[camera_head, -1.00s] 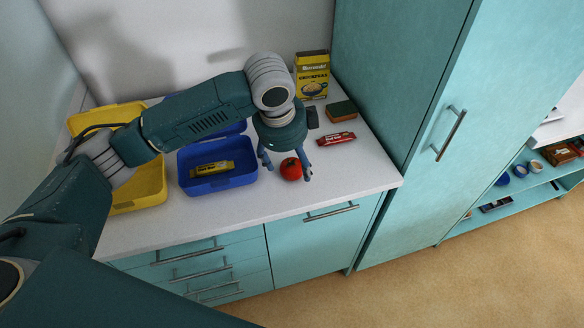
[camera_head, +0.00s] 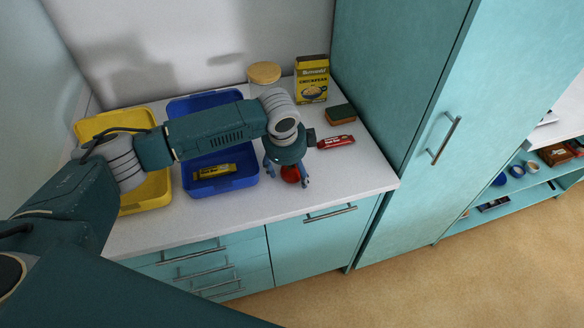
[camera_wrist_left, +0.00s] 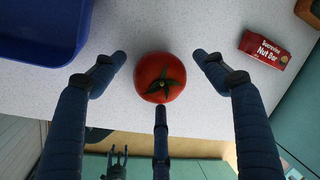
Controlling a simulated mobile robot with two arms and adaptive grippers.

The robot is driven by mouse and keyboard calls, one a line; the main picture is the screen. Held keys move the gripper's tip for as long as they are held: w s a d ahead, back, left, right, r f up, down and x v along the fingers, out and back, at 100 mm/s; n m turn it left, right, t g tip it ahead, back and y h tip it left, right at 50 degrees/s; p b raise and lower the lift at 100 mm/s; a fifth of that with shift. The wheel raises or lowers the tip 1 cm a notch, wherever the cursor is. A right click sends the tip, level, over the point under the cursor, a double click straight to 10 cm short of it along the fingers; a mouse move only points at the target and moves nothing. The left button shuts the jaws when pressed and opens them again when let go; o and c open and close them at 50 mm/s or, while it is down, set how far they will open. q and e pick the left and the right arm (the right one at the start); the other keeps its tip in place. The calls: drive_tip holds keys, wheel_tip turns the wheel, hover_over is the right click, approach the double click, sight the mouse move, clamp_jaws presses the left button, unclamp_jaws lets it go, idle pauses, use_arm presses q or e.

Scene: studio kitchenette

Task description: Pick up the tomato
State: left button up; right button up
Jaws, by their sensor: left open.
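A red tomato (camera_head: 290,174) rests on the white counter near its front edge. In the left wrist view the tomato (camera_wrist_left: 160,78) has its green stem facing up and sits between the spread fingers. My left gripper (camera_head: 286,178) points down over the tomato, with its fingers open on either side. In the left wrist view the left gripper (camera_wrist_left: 160,75) shows gaps between the two side fingertips and the tomato. A third finger is at its lower side, very close to it; I cannot tell if it touches.
Left of the tomato are a blue tray (camera_head: 250,181) holding a yellow bar (camera_head: 214,171) and a yellow tray (camera_head: 146,203). Right are a red nut bar (camera_head: 336,141), a sponge (camera_head: 340,114) and a chickpeas box (camera_head: 312,80). A jar (camera_head: 264,73) stands behind.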

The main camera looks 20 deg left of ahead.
use_arm(q)
drive_tip(key=shift+f, duration=0.3)
drive_tip(key=shift+r, duration=0.1)
drive_tip(key=c, duration=1.3)
